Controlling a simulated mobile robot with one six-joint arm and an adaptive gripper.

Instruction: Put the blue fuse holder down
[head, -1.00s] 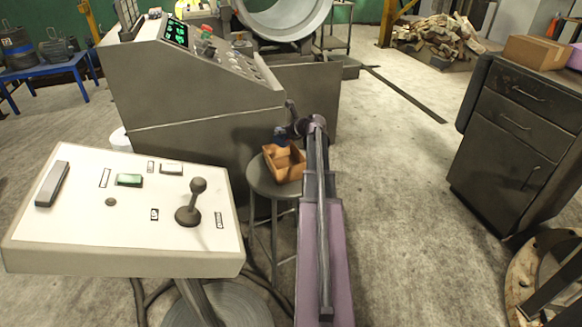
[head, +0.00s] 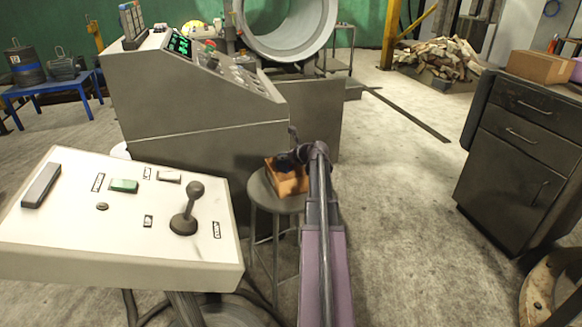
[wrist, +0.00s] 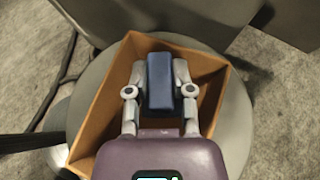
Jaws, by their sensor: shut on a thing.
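The blue fuse holder (wrist: 160,82) is a small blue block between the two fingers of my gripper (wrist: 160,85) in the wrist view. My gripper is shut on it. In the wrist view they are over an open orange-brown box (wrist: 98,110); how high above its floor I cannot tell. The box stands on a round grey stool (wrist: 232,118). In the head view the box (head: 292,186) is partly hidden behind my gripper (head: 284,162), and the stool (head: 262,196) shows around it. The fuse holder is not clear in the head view.
A grey machine console (head: 200,110) stands right behind the stool. A white control panel with a joystick (head: 120,215) is at the front left. A dark cabinet (head: 520,150) stands at the right. Open floor (head: 400,200) lies between stool and cabinet.

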